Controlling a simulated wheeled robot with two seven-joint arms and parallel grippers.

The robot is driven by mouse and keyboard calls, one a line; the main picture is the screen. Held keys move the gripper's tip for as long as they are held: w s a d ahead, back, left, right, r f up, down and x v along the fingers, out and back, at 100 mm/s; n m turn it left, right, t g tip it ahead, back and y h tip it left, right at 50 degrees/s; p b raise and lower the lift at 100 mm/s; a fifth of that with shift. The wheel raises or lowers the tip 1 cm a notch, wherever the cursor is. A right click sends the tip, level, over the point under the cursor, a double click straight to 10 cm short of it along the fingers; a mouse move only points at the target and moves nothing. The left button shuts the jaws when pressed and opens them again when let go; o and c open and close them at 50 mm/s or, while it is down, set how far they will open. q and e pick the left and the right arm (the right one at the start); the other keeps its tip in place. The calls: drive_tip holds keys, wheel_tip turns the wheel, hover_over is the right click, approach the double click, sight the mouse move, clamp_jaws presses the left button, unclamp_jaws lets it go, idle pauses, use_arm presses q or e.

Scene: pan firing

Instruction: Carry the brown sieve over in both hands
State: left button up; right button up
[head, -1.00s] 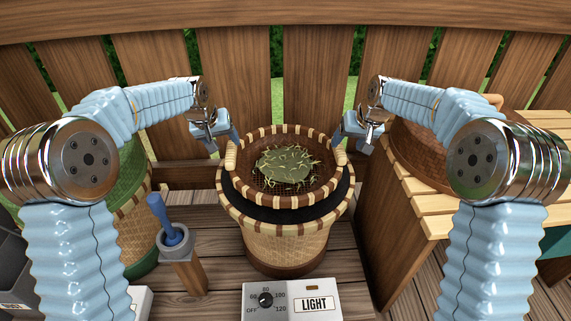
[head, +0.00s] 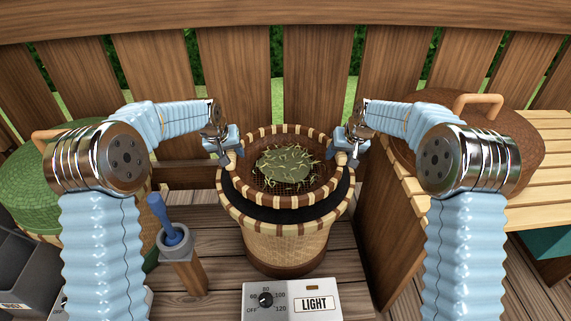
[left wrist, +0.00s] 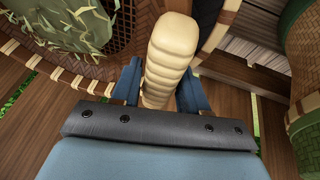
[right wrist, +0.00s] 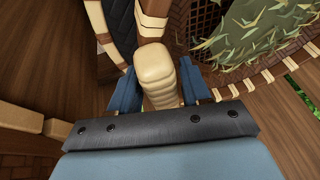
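The brown sieve (head: 250,144), with a cream-and-brown rim, sits level on the round woven basket (head: 285,245). It holds a green leaf pile (head: 283,164). My left gripper (head: 231,154) is at the sieve's left cream handle, and my right gripper (head: 344,157) is at its right one. In the left wrist view the left handle (left wrist: 168,50) stands between the two open blue fingers. In the right wrist view the right handle (right wrist: 157,72) likewise stands between open fingers. Whether any finger touches a handle is hard to tell.
A control box (head: 292,300) marked LIGHT is in front of the basket. A blue-handled tool (head: 167,222) stands in a post to the left. A lidded green basket (head: 55,185) is at far left. A slatted bench (head: 500,195) with a brown lidded basket (head: 508,140) is at right.

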use_arm(q)
clamp_jaws()
use_arm(e)
clamp_jaws()
use_arm(q)
drive_tip(key=shift+r, duration=0.15)
use_arm(e)
drive_tip(key=shift+r, duration=0.15)
